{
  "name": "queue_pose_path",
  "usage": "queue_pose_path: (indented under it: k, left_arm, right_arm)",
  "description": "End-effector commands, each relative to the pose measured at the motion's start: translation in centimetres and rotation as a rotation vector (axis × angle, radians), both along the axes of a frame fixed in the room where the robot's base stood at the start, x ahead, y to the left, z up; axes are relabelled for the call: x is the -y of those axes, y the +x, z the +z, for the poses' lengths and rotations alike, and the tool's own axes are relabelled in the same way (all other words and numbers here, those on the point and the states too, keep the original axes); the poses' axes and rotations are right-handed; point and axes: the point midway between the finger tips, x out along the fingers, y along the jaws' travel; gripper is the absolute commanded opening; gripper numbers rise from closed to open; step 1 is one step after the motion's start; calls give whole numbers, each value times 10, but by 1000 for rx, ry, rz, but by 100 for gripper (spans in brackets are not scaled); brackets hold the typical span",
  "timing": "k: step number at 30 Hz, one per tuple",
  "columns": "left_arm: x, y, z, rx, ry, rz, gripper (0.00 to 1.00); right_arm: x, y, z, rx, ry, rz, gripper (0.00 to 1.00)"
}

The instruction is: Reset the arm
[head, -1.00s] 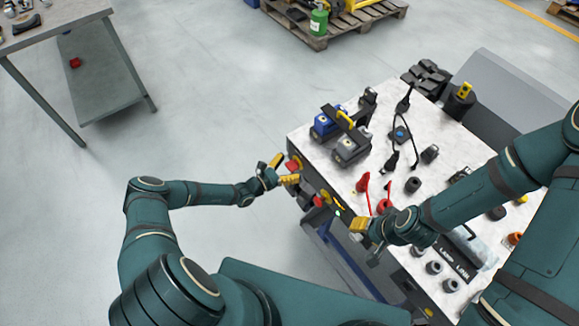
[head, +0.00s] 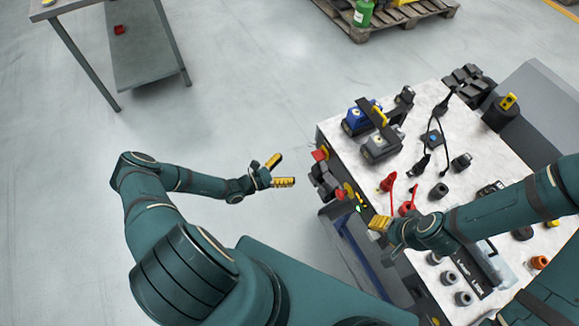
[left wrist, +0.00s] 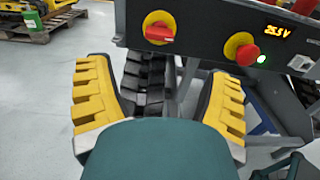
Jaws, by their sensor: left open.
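My left gripper (head: 282,171) is open and empty in the head view, over bare floor just left of the carrier's control panel. In the left wrist view its two yellow-padded fingers (left wrist: 160,72) are spread wide with nothing between them. A red rotary switch on a yellow plate (left wrist: 158,30) is on the panel beyond the fingers, apart from them. A red mushroom button on a yellow ring (left wrist: 242,50) is to its right. My right gripper (head: 380,224) is over the carrier's near edge; its finger gap is not clear.
The carrier's pale top (head: 400,172) holds a blue battery-like block (head: 356,120), a grey one (head: 378,150), cables and several sockets. A black track (left wrist: 150,80) shows below the panel. A grey table (head: 150,50) stands far left. Open floor (head: 230,100) lies between.

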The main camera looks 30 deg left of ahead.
Motion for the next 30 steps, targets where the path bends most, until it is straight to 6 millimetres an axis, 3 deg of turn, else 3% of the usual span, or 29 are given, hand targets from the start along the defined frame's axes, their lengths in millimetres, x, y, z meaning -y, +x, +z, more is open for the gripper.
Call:
queue_pose_path:
  k: [14, 17, 19, 24, 27, 30]
  left_arm:
    - [5, 0, 1, -2, 8, -18, 80]
    - [29, -4, 2, -13, 56, -121, 80]
    - [59, -13, 4, -26, 131, -260, 80]
    - [127, -64, 2, -32, 444, -696, 80]
    - [144, -95, 1, 7, 660, -919, 80]
    - [146, -118, 4, 79, 881, -1099, 80]
  right_arm:
    - [0, 0, -1, 0, 0, 0, 47]
    - [0, 0, -4, -1, 0, 0, 47]
    - [0, 0, -8, -2, 0, 2, 47]
    - [-1, -2, -20, -6, -1, 3, 47]
    - [-1, -3, -27, -7, -1, 4, 47]
    - [-2, -3, -33, -9, -2, 6, 47]
